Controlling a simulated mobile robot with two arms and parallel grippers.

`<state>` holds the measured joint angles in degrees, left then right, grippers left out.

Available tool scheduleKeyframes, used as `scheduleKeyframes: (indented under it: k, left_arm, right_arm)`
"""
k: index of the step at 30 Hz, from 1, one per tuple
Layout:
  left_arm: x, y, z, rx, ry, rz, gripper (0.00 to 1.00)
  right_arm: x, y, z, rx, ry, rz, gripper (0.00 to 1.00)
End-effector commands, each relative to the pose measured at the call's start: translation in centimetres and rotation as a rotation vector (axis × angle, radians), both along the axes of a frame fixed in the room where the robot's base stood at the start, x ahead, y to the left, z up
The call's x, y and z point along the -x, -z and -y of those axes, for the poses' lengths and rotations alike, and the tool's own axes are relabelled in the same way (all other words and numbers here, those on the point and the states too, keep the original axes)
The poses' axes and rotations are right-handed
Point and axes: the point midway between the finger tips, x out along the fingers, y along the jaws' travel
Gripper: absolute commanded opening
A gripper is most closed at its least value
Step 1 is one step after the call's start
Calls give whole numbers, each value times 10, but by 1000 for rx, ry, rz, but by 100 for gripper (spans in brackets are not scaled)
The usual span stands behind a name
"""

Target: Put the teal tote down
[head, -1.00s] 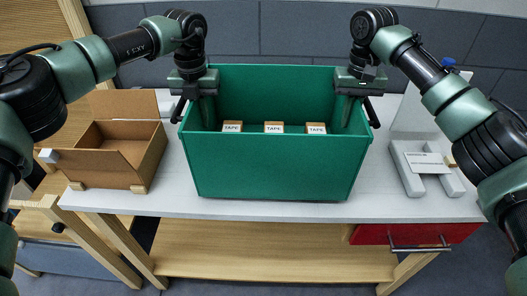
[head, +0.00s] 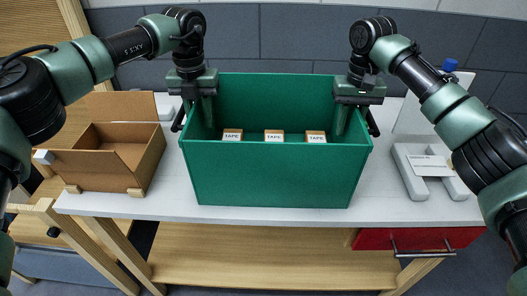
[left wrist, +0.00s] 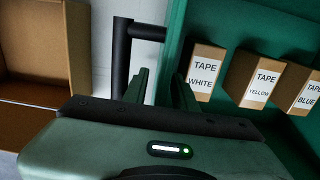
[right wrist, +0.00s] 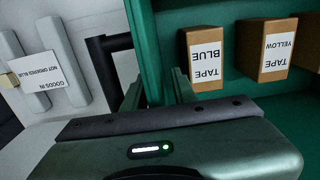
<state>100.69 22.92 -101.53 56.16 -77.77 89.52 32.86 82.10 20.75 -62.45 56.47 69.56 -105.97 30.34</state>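The teal tote (head: 275,178) stands upright on the white tabletop, with no visible gap beneath it. Three tape boxes, white (left wrist: 203,72), yellow (left wrist: 253,78) and blue (right wrist: 203,58), stand in it. My left gripper (left wrist: 161,88) is at the tote's left wall, its fingers spread on either side of the rim. My right gripper (right wrist: 155,90) straddles the right wall in the same way, fingers apart. A black handle shows outside the left wall (left wrist: 122,55) and another outside the right wall (right wrist: 100,60). The tote's underside is hidden.
An open cardboard box (head: 112,165) stands left of the tote. A grey-white holder (head: 408,172) with a label card (head: 428,165) lies to the right. Bare white tabletop (head: 130,205) shows along the front. A red drawer (head: 415,239) is below the right side.

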Motion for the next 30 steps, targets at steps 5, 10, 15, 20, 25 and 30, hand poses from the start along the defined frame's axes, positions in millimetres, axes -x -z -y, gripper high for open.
scheduleKeyframes:
  k: [5, 10, 15, 20, 25, 30]
  left_arm:
    - [-1, -42, 1, 2, 1, 6, 27]
    - [0, -74, 1, 2, 1, 4, 27]
    - [0, -92, 1, 1, 1, 2, 27]
    - [0, -97, 1, 1, 1, 1, 27]
    - [0, -97, 1, 1, 2, 1, 27]
    - [0, -97, 1, 1, 1, 1, 27]
  right_arm:
    - [0, 0, 0, 0, 1, 0, 27]
    - [0, 0, 0, 0, 1, 0, 27]
    - [0, 0, 0, 0, 0, 0, 27]
    - [-1, -9, 0, 0, 0, 1, 27]
    - [-1, -39, 0, -1, 1, 4, 27]
    - [-1, -76, 0, -2, 1, 3, 27]
